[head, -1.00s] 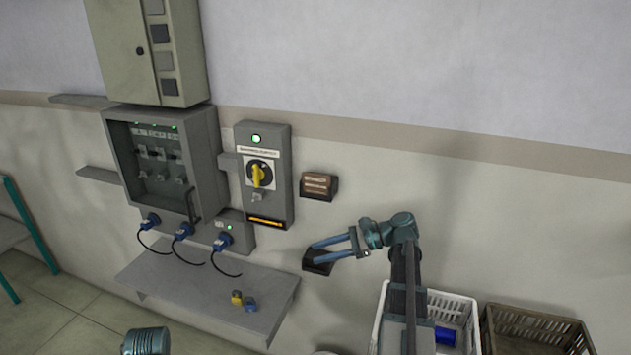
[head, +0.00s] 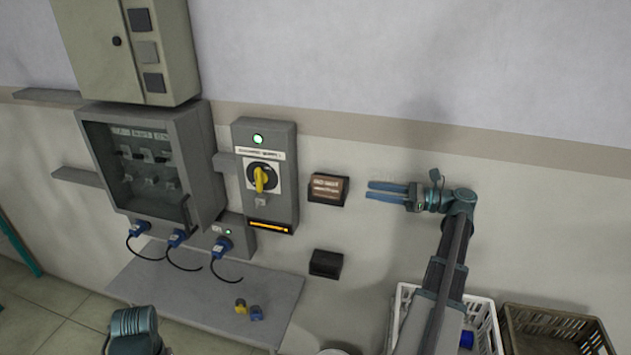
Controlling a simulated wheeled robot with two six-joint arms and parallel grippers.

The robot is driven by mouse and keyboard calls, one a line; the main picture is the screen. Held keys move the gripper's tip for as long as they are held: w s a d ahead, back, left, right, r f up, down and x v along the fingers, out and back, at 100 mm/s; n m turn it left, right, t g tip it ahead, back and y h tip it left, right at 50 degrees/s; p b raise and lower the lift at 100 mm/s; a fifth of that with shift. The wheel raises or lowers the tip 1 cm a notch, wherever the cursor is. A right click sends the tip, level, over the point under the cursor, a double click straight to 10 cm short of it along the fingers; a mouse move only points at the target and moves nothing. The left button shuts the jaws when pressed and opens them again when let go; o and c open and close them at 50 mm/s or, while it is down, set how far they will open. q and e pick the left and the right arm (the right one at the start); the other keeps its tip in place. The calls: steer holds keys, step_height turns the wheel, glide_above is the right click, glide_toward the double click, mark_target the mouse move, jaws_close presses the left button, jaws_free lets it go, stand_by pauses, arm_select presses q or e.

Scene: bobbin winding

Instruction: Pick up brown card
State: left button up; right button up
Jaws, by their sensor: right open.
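The brown card (head: 327,187) sits in a dark holder on the wall, to the right of the grey switch box. It faces outward and carries pale lettering. My right gripper (head: 368,191) is open and empty. Its two blue fingers point left toward the card, at about its height, with a small gap in the picture between fingertips and holder. My left arm (head: 134,325) shows only partly at the bottom left, and its gripper fingers cannot be made out.
An empty-looking dark holder (head: 326,264) is on the wall below. The grey switch box (head: 265,177) has a yellow rotary handle. A grey shelf (head: 190,297) carries small yellow and blue pieces. A white crate (head: 484,322) and a brown crate (head: 553,329) stand lower right.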

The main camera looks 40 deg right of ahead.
mark_target(345, 189)
steer(key=x, duration=0.8)
steer(key=shift+w+a+r, duration=0.1)
steer(key=shift+w, duration=0.3)
steer(key=shift+s+a+x, duration=0.1)
steer(key=shift+a+x, duration=0.05)
steer(key=shift+x, duration=1.15)
steer(key=shift+s+a+x, duration=0.1)
steer(key=shift+x, duration=1.25)
jaws_close()
